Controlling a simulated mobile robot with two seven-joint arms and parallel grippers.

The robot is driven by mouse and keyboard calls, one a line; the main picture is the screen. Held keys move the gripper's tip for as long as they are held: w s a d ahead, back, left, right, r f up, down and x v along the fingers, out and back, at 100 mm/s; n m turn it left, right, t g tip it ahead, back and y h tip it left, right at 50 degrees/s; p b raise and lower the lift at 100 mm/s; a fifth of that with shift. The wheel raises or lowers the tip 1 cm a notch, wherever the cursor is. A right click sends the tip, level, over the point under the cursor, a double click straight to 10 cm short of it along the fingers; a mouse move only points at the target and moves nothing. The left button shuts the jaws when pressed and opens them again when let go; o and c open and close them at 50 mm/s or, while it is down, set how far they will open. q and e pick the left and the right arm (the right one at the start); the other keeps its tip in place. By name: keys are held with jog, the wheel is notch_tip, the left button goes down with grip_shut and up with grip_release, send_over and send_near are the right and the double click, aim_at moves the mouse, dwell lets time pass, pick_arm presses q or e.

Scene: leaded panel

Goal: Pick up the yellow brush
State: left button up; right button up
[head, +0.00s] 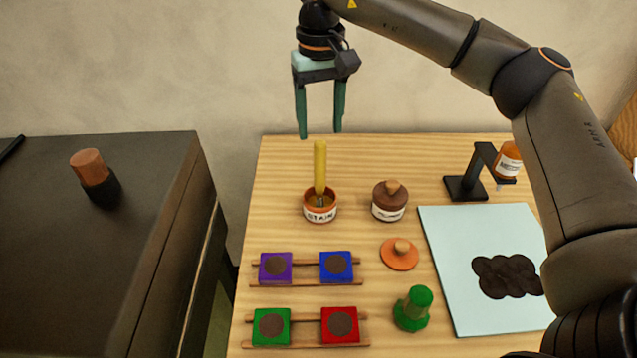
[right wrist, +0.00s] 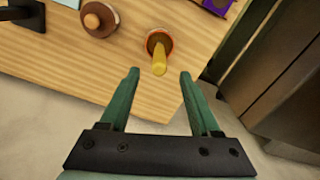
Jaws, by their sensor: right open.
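The yellow brush (head: 320,165) stands upright in a small orange pot (head: 320,212) labelled like "STAIN" near the back of the wooden table. In the right wrist view the brush (right wrist: 159,62) rises from the pot (right wrist: 153,37), its top pointing toward the gap between my fingers. My right gripper (head: 321,133) is open and empty, with its teal fingers pointing down above and slightly behind the brush. The fingers also show in the right wrist view (right wrist: 159,75), apart and not touching the brush. The brush's lower end is inside the pot. My left gripper is not in view.
A brown-lidded jar (head: 389,203) stands just right of the pot. An orange lid (head: 399,254), a green knobbed piece (head: 412,310) and racks with coloured blocks (head: 275,268) lie nearer. A black stand (head: 466,186) holds a bottle by a pale panel (head: 450,240). A dark cabinet (head: 150,160) is left.

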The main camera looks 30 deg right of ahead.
aim_at(320, 142)
jog(key=shift+w+d+f+p, duration=0.1)
jog(key=shift+f+p, duration=0.1)
jog(key=shift+f, duration=1.5)
jog(key=shift+w+f+p, duration=0.1)
jog(key=shift+f+p, duration=0.05)
jog(key=shift+f, duration=1.55)
grip_shut()
